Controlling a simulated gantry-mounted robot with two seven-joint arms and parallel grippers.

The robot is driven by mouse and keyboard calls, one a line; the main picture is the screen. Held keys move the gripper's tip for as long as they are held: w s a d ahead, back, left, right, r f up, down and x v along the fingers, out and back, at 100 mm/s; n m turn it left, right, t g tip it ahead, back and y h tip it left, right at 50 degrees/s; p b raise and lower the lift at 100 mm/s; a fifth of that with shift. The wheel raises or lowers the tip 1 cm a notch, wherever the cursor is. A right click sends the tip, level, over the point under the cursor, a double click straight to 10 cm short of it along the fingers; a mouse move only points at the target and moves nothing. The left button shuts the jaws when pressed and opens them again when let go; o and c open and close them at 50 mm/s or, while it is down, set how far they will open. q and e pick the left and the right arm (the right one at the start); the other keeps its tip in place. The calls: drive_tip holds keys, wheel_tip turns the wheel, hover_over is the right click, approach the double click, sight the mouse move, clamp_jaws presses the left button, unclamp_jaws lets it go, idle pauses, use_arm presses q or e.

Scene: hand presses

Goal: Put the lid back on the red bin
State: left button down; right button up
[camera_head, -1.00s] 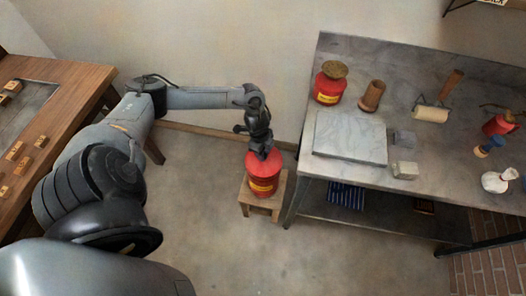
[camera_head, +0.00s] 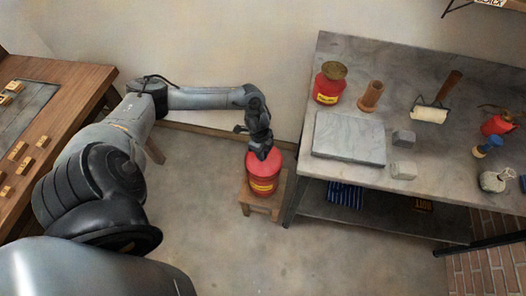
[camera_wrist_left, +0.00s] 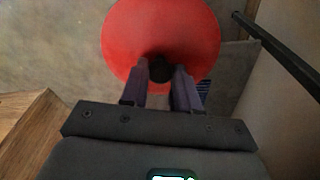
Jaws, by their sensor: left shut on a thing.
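The red bin (camera_head: 262,184), with a yellow label, stands upright on a small wooden stool. Its round red lid (camera_head: 274,160) is at the top of the bin, under my left gripper (camera_head: 262,152). In the left wrist view the lid (camera_wrist_left: 160,28) fills the top middle, and its dark knob (camera_wrist_left: 160,69) is between the two fingers. My left gripper (camera_wrist_left: 160,80) is shut on that knob, pointing down. I cannot tell whether the lid rests flush on the rim. The lid hides the bin's opening. My right gripper is in neither view.
The stool (camera_head: 246,200) stands left of a grey workbench (camera_head: 300,185). On the bench are a stone slab (camera_head: 349,137), a red can (camera_head: 328,88), a roller (camera_head: 430,114) and several small items. A wooden table (camera_head: 75,72) is at the left. The floor in front is clear.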

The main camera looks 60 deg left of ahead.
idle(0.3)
use_arm(q)
drive_tip(key=shift+c, duration=1.4)
unclamp_jaws()
drive_tip(key=shift+r, duration=0.15)
drive_tip(key=shift+r+p, duration=0.15)
drive_tip(key=shift+p, duration=0.2)
wheel_tip(320, 180, up, 4)
drive_tip(key=p, duration=0.4)
drive_tip(key=shift+r+p, duration=1.25)
drive_tip(key=shift+p, duration=0.45)
